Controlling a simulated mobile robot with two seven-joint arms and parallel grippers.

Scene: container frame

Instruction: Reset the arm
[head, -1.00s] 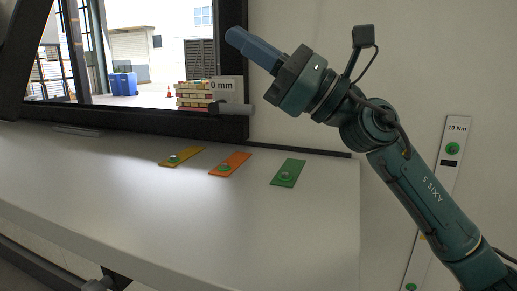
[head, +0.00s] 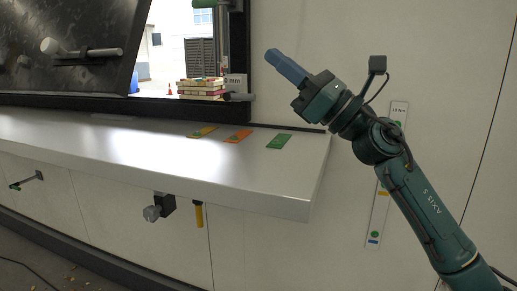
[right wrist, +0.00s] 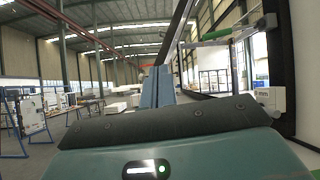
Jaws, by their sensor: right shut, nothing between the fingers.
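My right arm comes in from the lower right of the head view. Its gripper (head: 284,65) is raised in front of the wall, above and apart from the counter, and points up and to the left. The blue fingers are shut together with nothing between them. They also show pressed together in the right wrist view (right wrist: 157,87), pointing into the open hall. My left gripper is not in view.
A light counter (head: 240,175) runs along the wall. Yellow (head: 203,132), orange (head: 238,136) and green (head: 279,141) plates lie on it. Stacked blocks (head: 201,88) stand in the window opening. A dark panel (head: 70,55) with handles fills the upper left.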

